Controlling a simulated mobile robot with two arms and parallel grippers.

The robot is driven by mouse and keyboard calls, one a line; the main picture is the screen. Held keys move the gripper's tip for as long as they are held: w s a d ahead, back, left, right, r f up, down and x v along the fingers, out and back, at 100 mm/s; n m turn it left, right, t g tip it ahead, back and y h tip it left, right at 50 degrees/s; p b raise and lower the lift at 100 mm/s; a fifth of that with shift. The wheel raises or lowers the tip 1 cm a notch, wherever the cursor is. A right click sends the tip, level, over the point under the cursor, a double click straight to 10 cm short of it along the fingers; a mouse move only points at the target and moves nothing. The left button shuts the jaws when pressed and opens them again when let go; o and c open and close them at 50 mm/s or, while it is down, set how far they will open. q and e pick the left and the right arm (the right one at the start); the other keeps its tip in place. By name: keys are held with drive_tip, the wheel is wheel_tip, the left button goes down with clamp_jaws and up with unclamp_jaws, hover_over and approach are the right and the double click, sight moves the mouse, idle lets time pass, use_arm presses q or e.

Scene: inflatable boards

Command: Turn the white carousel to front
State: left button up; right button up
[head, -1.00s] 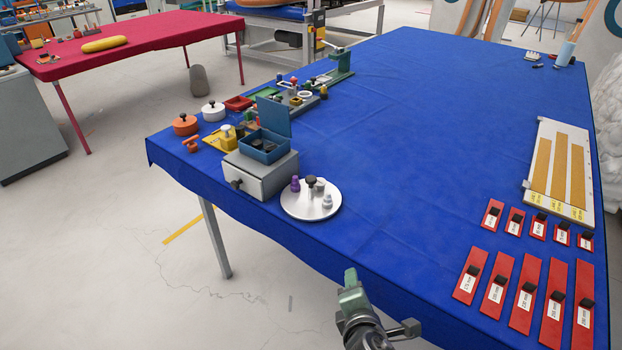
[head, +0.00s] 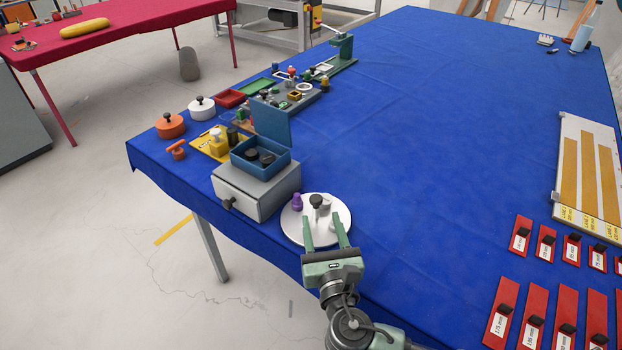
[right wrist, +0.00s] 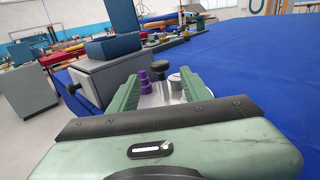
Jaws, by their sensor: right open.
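The white carousel (head: 333,218) is a round, flat disc on the blue table, near its front edge. It bears a purple piece (head: 297,202), a dark-topped knob (head: 316,203) and a pale grey piece that is partly hidden in the head view. My right gripper (head: 325,234) is open, its two green fingers reaching over the near part of the disc. In the right wrist view the purple piece (right wrist: 145,82), the dark-topped knob (right wrist: 160,72) and the grey piece (right wrist: 175,83) show between the fingers, with nothing gripped. I cannot tell whether the fingers touch the disc. My left gripper is not in view.
A grey drawer box (head: 257,190) with an open blue box (head: 262,160) on it stands just left of the carousel. Red labelled cards (head: 533,315) lie at the right. The middle of the blue table (head: 420,150) is clear.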

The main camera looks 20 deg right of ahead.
sight(317, 204)
drive_tip(key=shift+w+r, duration=0.15)
drive_tip(key=shift+w, duration=0.15)
drive_tip(key=shift+w+d+b, duration=0.1)
drive_tip(key=shift+w+b, duration=0.2)
drive_tip(key=shift+w, duration=0.1)
drive_tip(key=w, duration=0.1)
drive_tip(key=w+b, duration=0.1)
drive_tip(key=w, duration=0.3)
drive_tip(key=shift+d+b, duration=0.3)
drive_tip(key=shift+b, duration=0.05)
drive_tip(key=shift+w+d+r, duration=0.1)
drive_tip(key=shift+w, duration=0.5)
clamp_jaws()
